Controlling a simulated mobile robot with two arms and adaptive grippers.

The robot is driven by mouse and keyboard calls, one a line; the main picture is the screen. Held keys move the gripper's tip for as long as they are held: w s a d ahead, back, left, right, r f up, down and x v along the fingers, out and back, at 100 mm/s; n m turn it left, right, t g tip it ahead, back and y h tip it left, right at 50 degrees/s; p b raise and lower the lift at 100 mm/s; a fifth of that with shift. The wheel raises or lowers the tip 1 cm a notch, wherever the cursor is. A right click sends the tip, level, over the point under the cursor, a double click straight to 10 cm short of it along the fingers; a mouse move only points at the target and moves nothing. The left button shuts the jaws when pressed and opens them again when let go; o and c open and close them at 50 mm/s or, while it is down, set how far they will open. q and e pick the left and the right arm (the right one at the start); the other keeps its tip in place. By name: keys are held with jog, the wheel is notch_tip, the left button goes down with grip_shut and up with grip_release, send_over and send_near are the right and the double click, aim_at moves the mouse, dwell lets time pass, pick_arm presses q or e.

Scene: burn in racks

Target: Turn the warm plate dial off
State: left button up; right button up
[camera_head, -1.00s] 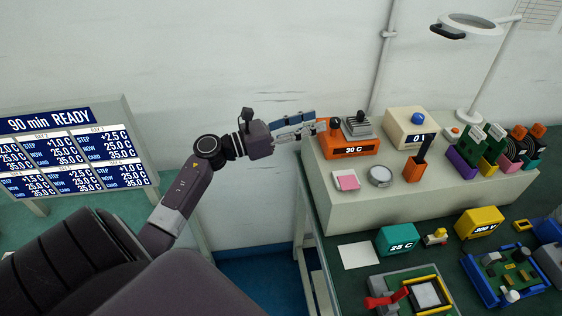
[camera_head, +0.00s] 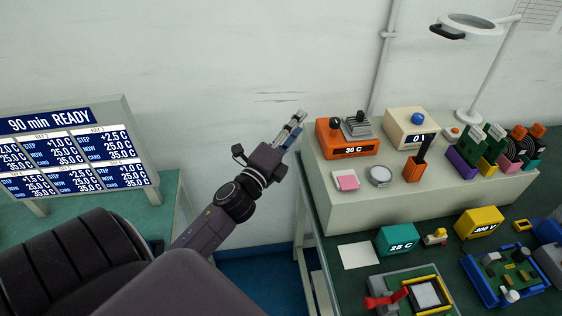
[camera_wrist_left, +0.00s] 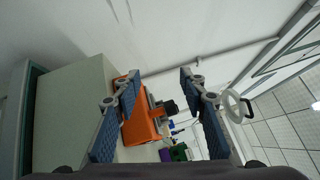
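The warm plate is an orange box (camera_head: 348,146) with a "30 C" display, on the left end of the raised pale shelf. A dark dial knob (camera_head: 335,125) stands on its top, beside a grey metal block (camera_head: 357,126). My left gripper (camera_head: 298,118) is left of the box, apart from it, with its fingers pointing up and right. In the left wrist view the fingers (camera_wrist_left: 160,82) are spread with nothing between the tips. The orange box (camera_wrist_left: 140,124) and a dark knob (camera_wrist_left: 169,107) show beyond them. Which way the dial points is too small to tell. My right gripper is out of view.
A cream box (camera_head: 410,128) with a blue knob stands right of the warm plate. A pink note pad (camera_head: 346,180), a round dish (camera_head: 380,176) and an orange holder (camera_head: 414,168) stand in front. A wall is behind. A display board (camera_head: 75,150) stands at left.

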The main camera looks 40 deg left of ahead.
pick_arm(q)
jog(key=s+d+f+n+g, duration=0.4)
jog(key=s+f+n, duration=0.3)
jog(key=f, duration=0.3)
jog(key=s+d+f+n+g, duration=0.5)
jog(key=s+f+n+g, duration=0.2)
jog(key=s+f, duration=0.3)
jog(key=shift+f+n, duration=0.3)
jog(key=shift+f, duration=0.25)
jog(key=shift+s+d, duration=0.1)
jog(key=s+d+f+g+h, duration=0.1)
jog(key=s+f, duration=0.2)
jog(key=f, duration=0.6)
jog(key=s+d+f+g, duration=0.2)
jog(key=s+f, duration=0.1)
jog(key=f, duration=0.7)
jog(key=s+d+f+g+h, duration=0.1)
jog(key=s+f, duration=0.2)
jog(key=f, duration=0.6)
jog(key=s+d+f+n+g, duration=0.1)
jog(key=s+f, duration=0.7)
jog(key=s, duration=0.3)
jog(key=s+f+n+g, duration=0.1)
jog(key=s+f+g, duration=0.1)
jog(key=s+f, duration=0.5)
jog(key=s, duration=0.4)
jog(key=shift+s+d+f, duration=0.35)
jog(key=shift+d+f, duration=0.05)
